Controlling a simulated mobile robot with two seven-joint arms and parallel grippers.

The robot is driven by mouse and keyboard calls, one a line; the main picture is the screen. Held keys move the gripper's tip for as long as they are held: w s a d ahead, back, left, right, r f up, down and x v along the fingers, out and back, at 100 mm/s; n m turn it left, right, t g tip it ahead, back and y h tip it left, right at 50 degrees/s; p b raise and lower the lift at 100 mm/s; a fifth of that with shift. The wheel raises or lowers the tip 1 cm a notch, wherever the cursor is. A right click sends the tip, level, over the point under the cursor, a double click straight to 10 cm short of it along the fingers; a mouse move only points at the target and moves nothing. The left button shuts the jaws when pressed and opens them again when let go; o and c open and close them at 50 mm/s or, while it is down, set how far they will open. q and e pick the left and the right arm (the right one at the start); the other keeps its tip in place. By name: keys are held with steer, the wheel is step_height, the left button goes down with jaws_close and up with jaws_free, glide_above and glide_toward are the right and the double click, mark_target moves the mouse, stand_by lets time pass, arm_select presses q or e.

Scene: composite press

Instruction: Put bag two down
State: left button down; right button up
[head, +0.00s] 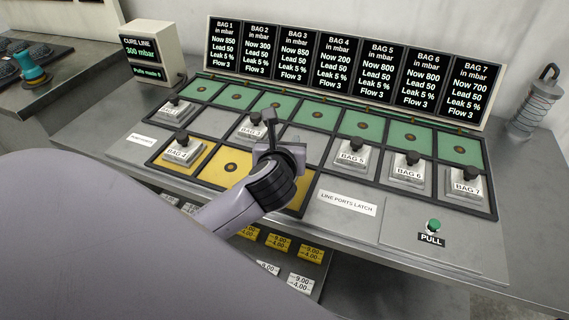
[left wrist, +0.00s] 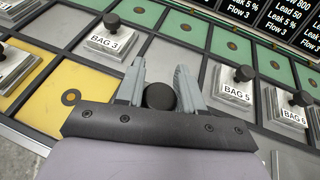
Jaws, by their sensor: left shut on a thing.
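My left gripper (head: 277,150) is over the middle of the panel, by the front edge of the grid. In the left wrist view its two fingers (left wrist: 160,92) are shut on a round black knob (left wrist: 160,97). The knob's block and label are hidden by the gripper; no other block in view is labelled bag 2, so I take it as bag two. I cannot tell whether it touches the panel. The yellow cell (head: 228,170) left of the gripper is empty, with a dark ring mark. My right gripper is not in view.
Bag 3 (head: 251,130) and bag 5 (head: 352,158) stand either side of the gripper. Bag 4 (head: 182,152) sits in a yellow cell; bag 1 (head: 173,109), bag 6 (head: 408,172) and bag 7 (head: 466,186) sit in grey cells. The green cells (head: 320,114) are empty. A readout board (head: 340,68) stands behind.

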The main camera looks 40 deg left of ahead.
arm_select(q)
step_height(320, 180, down, 5)
steer(key=shift+r+b, duration=0.1)
steer(key=shift+b, duration=0.45)
steer(key=shift+f, duration=0.25)
steer(key=c, duration=0.7)
jaws_free()
